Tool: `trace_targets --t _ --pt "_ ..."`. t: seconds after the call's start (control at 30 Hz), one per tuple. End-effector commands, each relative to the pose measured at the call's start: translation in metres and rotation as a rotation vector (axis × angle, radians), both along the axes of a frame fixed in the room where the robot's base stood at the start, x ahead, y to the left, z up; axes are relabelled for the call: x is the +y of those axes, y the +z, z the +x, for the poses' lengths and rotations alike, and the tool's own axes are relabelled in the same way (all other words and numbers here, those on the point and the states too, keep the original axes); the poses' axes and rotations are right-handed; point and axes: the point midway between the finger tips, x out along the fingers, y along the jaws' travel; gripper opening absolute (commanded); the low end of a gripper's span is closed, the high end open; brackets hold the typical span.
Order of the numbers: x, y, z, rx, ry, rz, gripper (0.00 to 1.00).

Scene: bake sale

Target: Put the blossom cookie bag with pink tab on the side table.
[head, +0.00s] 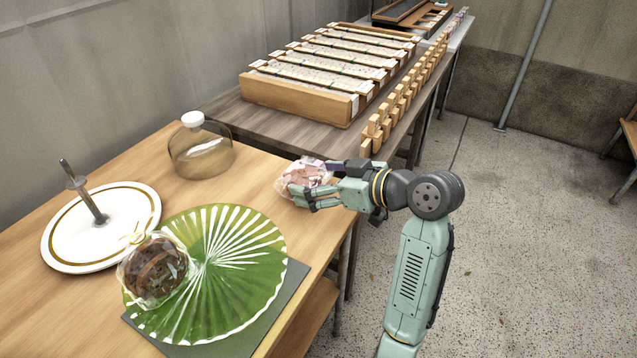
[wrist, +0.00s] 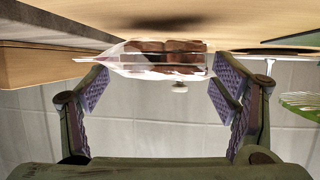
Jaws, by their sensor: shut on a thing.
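My gripper (head: 308,197) is shut on a clear bag (head: 303,177) with pinkish-brown cookies inside. The bag is at the right edge of the near light wood table (head: 270,152), close to the corner of the darker table. In the wrist view, which looks upside down, the bag (wrist: 165,60) shows between the far ends of my two fingers (wrist: 160,90), with a shadow on the wood above it in the picture. Whether it touches the wood, I cannot tell. A pink tab is not clear, and I cannot tell which surface is called the side table.
A green pleated plate (head: 245,265) holds another bagged brown treat (head: 157,270). A white stand (head: 62,250) with a metal post and a glass dome (head: 202,150) are nearby. Wooden trays (head: 290,100) and a row of wooden pieces (head: 400,95) fill the farther table.

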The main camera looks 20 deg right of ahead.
Motion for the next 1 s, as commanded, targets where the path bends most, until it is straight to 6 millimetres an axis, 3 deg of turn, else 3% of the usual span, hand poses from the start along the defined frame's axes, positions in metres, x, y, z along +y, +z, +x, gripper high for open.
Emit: trace_targets --t 0.1,0.47,0.5,0.7,0.8,1.0 --pt "0.000 -0.013 0.000 0.000 -0.001 0.003 0.67" --pt "0.000 -0.019 0.000 -0.001 -0.001 0.000 0.67" --pt "0.000 -0.019 0.000 -0.001 -0.001 0.000 0.81" --pt "0.000 -0.018 0.000 -0.001 -0.001 0.000 0.94" --pt "-0.001 -0.018 0.000 -0.001 -0.001 0.000 1.00" --pt "-0.001 -0.018 0.000 -0.001 -0.001 0.000 1.00"
